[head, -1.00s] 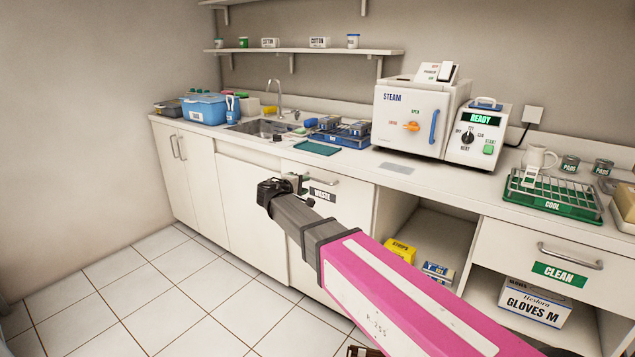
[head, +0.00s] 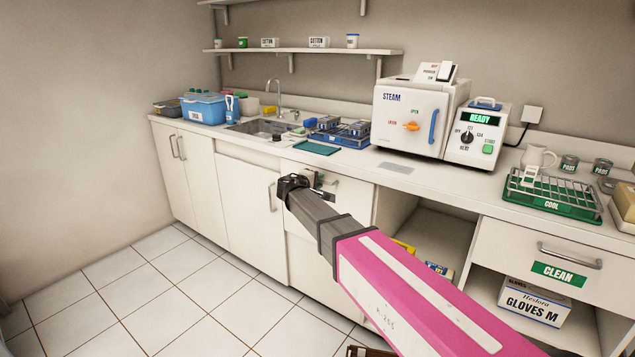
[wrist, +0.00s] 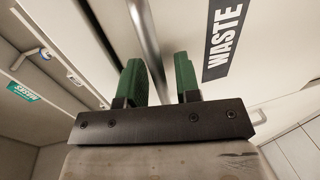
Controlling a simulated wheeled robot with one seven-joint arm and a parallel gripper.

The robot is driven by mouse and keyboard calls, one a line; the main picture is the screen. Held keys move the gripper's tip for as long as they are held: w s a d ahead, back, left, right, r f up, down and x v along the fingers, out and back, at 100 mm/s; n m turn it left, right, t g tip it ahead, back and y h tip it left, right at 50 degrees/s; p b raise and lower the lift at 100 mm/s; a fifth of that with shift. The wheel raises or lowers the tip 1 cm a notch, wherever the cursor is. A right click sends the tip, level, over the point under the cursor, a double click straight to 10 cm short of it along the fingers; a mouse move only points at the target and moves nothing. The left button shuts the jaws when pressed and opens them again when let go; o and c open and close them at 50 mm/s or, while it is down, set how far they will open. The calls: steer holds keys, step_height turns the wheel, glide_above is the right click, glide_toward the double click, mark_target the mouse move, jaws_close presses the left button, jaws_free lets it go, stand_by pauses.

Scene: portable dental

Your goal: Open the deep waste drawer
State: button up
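The waste drawer (head: 345,198) is a white front under the counter, left of the open shelf, and looks closed in the head view. My arm covers much of it there. In the wrist view, its black WASTE label (wrist: 224,42) is to the right of my gripper (wrist: 160,78). The drawer's metal bar handle (wrist: 146,36) runs between my two green fingers. The fingers are apart, with visible gaps to the bar, so my gripper is open around the handle. In the head view, my gripper is at the drawer front, its fingers mostly hidden.
A cupboard door with a vertical handle (head: 271,197) is just left of the waste drawer. The CLEAN drawer (head: 518,251) is at the right, above a GLOVES M box (head: 534,303).

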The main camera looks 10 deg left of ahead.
jaws_close()
steer(key=f+v, duration=0.3)
steer(key=v, duration=1.1)
steer(key=s+f+v, duration=0.1)
steer(key=f+v, duration=0.2)
steer(key=v, duration=1.1)
steer(key=shift+s+a, duration=0.15)
steer(key=shift+a, duration=0.25)
steer(key=shift+o, duration=1.2)
jaws_free()
steer(key=v, duration=1)
steer(key=shift+s+a, duration=0.2)
steer(key=shift+s, duration=0.15)
steer(key=shift+d, duration=0.15)
